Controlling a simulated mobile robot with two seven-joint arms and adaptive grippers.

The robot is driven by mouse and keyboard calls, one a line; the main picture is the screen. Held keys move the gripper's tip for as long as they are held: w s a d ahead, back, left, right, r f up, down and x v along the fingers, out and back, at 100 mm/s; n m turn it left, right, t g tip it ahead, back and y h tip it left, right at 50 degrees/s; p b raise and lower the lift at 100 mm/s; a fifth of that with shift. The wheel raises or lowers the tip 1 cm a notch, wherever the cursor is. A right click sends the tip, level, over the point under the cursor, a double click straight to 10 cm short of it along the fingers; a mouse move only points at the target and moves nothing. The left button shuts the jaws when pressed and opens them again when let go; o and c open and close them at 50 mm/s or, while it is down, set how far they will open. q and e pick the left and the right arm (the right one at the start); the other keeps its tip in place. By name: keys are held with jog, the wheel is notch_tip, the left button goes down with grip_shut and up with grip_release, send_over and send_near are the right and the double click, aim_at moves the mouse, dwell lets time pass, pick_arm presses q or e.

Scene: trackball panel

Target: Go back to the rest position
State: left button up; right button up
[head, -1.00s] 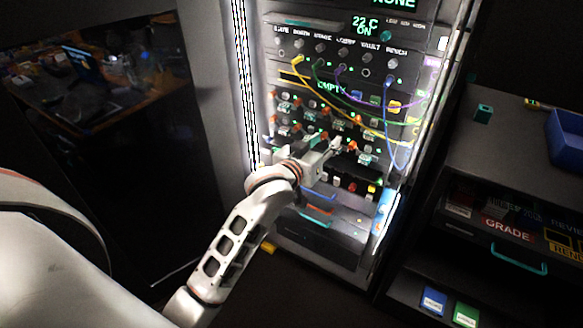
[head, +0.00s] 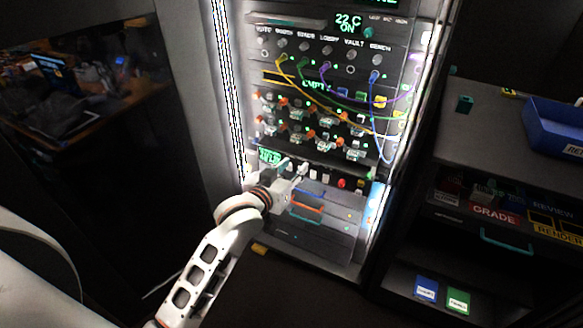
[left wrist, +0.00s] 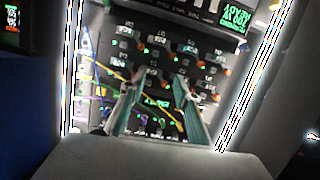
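My left gripper (head: 293,167) is in front of the lower part of the lit panel rack (head: 310,60), below the rows of small switches (head: 310,125). Its two fingers are apart in the head view. In the left wrist view the two fingers of the gripper (left wrist: 159,80) also stand apart, with nothing between them but the panel behind. My right gripper is in neither view.
Colored cables (head: 325,93) hang across the rack's upper part. A drawer with an orange handle (head: 306,212) is just below my left gripper. At the right stands a dark shelf unit (head: 455,130) with a blue bin (head: 555,127) on top.

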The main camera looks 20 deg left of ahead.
pick_arm(q)
jog(key=s+f+m+g, duration=0.4)
jog(key=s+f, duration=2.1)
jog(key=s, duration=0.3)
jog(key=shift+d+f+h, duration=0.35)
jog(key=shift+h, duration=0.05)
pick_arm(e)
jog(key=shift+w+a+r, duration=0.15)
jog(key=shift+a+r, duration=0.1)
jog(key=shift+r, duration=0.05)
pick_arm(q)
jog(key=shift+w, duration=0.1)
